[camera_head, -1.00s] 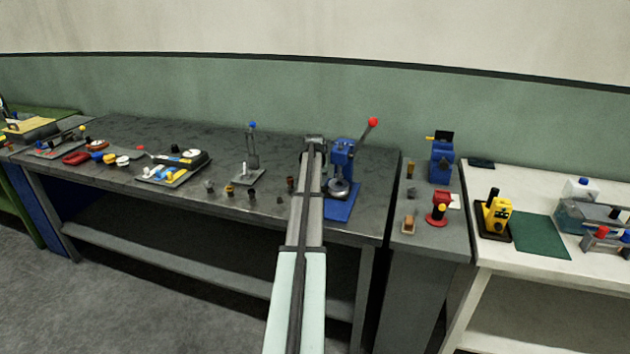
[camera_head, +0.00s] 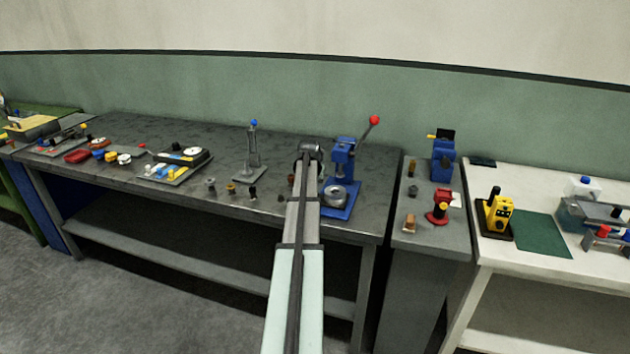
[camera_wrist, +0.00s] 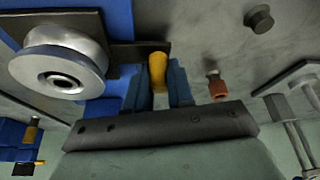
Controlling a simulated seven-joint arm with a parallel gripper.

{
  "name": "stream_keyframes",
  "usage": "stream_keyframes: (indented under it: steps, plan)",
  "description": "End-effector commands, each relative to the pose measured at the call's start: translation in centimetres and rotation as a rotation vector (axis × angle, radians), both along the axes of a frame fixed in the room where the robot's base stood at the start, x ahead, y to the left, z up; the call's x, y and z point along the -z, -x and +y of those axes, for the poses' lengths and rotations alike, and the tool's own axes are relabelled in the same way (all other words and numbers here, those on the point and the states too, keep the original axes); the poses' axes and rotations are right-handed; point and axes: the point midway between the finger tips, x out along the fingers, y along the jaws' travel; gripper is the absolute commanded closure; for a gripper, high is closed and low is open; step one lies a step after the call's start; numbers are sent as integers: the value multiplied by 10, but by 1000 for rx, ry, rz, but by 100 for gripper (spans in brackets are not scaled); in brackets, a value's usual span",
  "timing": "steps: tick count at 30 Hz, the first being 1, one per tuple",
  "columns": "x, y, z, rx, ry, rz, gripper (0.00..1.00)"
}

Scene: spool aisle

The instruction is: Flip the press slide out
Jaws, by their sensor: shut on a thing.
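The blue hand press (camera_head: 344,158) with its red-ball lever (camera_head: 373,120) stands on the dark bench. A silver round die (camera_head: 334,196) sits low at its front; it also shows large at the upper left of the wrist view (camera_wrist: 60,62). A dark flat slide (camera_wrist: 127,52) shows beside the die, with a yellow handle (camera_wrist: 158,70) at its end. My gripper (camera_wrist: 160,92) is shut on this yellow handle, one blue finger on each side. In the head view my own arm hides the handle and my fingertips.
A small reddish-brown peg (camera_wrist: 217,88) and a dark round piece (camera_wrist: 259,18) stand near my gripper on the bench. A grey stand with a blue ball (camera_head: 253,150) is to the left. The side bench (camera_head: 432,222) at right holds another blue device (camera_head: 442,160).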

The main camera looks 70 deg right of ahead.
Motion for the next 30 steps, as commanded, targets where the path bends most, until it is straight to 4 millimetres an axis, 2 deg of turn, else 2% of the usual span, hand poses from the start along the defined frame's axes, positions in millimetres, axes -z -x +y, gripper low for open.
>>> stream_keyframes:
  steps: [1, 5, 15, 16, 18, 24, 30]
  plan:
    - [1, 1, 22, -1, 0, -1, 100]
    - [0, 1, 45, 0, 0, -1, 100]
    - [0, 0, 50, 0, -5, 0, 100]
    - [0, 0, 50, 0, -6, 1, 76]
    - [0, 0, 50, -1, -6, 0, 69]
    - [0, 0, 49, 0, -3, 0, 52]
    - [0, 0, 48, 0, -1, 0, 52]
